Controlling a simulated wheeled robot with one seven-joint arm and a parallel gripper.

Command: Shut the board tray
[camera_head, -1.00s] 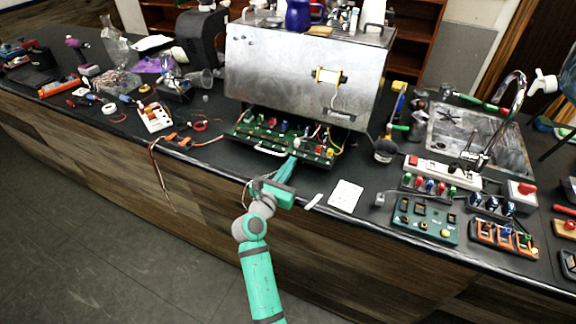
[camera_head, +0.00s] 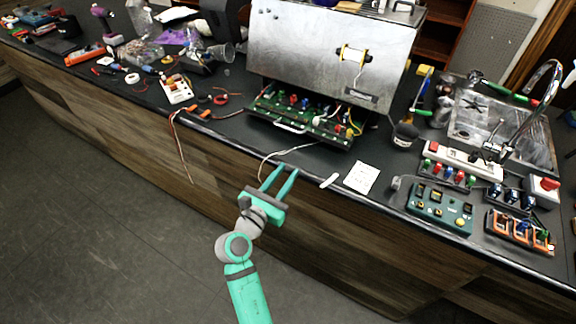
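The board tray (camera_head: 318,133) is a green circuit board on a flat tray with a pale handle (camera_head: 291,128) at its front edge. It sticks out from under the large metal brewer housing (camera_head: 325,50) at the middle of the counter. Small coloured parts and wires stand on it. My gripper (camera_head: 284,172) is in front of the tray, near the counter's front edge and apart from the handle. Its two teal fingers are spread, with nothing seen between them. How far the tray reaches under the housing is hidden.
A white cable (camera_head: 285,152) lies on the counter between tray and gripper. A white card (camera_head: 361,177) and a small white strip (camera_head: 329,181) lie to the right. A dark knob-like item (camera_head: 404,136) stands right of the tray. Loose wires (camera_head: 178,140) hang over the edge at left.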

